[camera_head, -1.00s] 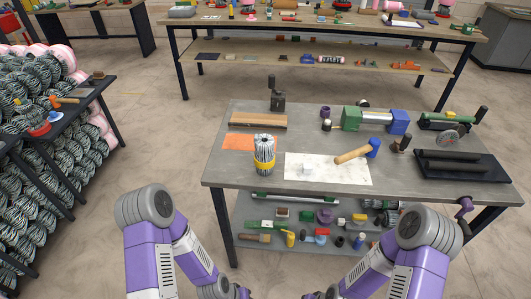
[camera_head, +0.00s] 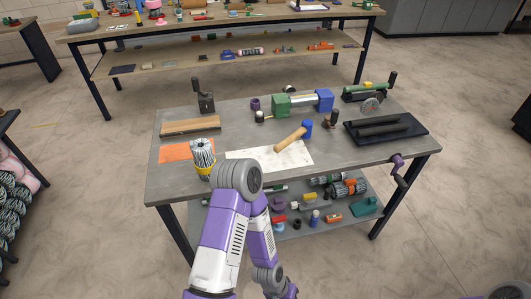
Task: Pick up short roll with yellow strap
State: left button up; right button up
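The short roll (camera_head: 202,152) is a black-and-white striped bundle standing upright near the front left of the grey workbench (camera_head: 172,186). A yellow strap (camera_head: 203,170) is around its lower part. My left arm rises from the bottom of the picture, and its grey elbow overlaps the roll's lower right edge in the view. I cannot tell the real gap between them.
An orange sheet (camera_head: 175,153) and a wooden block (camera_head: 190,127) lie by the roll. A white sheet (camera_head: 265,160) and a mallet (camera_head: 291,138) are to its right. A black tray (camera_head: 386,129) is farther right. The lower shelf holds several tools. Floor is open right of the bench.

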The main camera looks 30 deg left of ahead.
aim_at(204, 158)
jog(key=z, duration=0.5)
jog(key=k, duration=1)
jog(key=u, duration=1.95)
jog(key=i, duration=0.4)
